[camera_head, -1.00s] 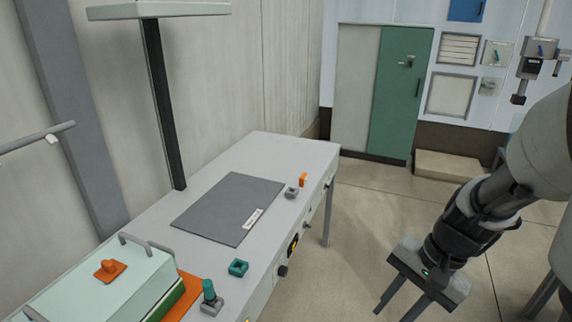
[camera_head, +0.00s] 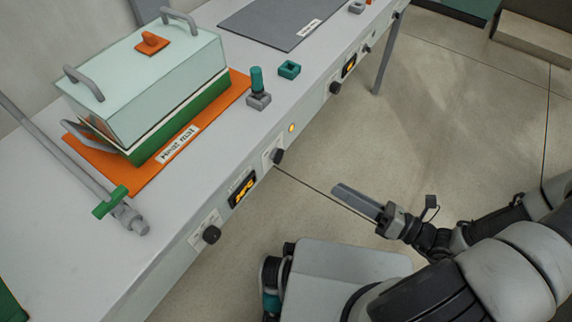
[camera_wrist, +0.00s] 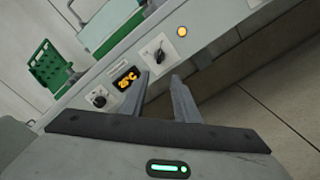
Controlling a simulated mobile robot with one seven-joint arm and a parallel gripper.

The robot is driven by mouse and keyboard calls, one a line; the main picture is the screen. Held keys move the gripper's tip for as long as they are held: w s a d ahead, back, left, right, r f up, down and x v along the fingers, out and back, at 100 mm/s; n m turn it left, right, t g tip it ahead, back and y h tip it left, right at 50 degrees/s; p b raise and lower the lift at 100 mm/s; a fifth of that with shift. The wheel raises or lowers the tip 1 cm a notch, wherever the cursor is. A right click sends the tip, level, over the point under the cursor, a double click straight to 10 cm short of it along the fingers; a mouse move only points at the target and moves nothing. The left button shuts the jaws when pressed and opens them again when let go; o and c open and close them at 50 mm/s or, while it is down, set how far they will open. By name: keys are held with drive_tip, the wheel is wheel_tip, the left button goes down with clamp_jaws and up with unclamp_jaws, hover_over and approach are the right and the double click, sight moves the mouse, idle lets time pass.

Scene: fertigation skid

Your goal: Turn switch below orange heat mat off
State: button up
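The orange heat mat (camera_head: 212,108) lies on the bench under a green-based box with a pale lid. Below it on the bench front are a black switch knob on a white plate (camera_head: 276,155), a lit amber lamp (camera_head: 292,128), an amber display (camera_head: 243,190) and another black knob (camera_head: 211,235). The wrist view shows the switch knob (camera_wrist: 159,53), lamp (camera_wrist: 182,31), display (camera_wrist: 126,80) and other knob (camera_wrist: 99,99). My gripper (camera_head: 338,190) is open and empty, apart from the panel. In the wrist view its fingertips (camera_wrist: 160,78) appear just below the switch knob.
A grey pipe with a green-handled valve (camera_head: 112,203) crosses the bench at left. A teal-topped joystick-like part (camera_head: 257,88) and a teal square block (camera_head: 289,69) stand near the front edge. A further knob (camera_head: 335,88) is along the panel.

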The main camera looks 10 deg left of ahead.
sight(278, 155)
drive_tip(key=b+x, duration=0.2)
drive_tip(key=x, duration=1.5)
drive_tip(key=shift+b, duration=0.4)
drive_tip(key=shift+s, duration=0.1)
clamp_jaws()
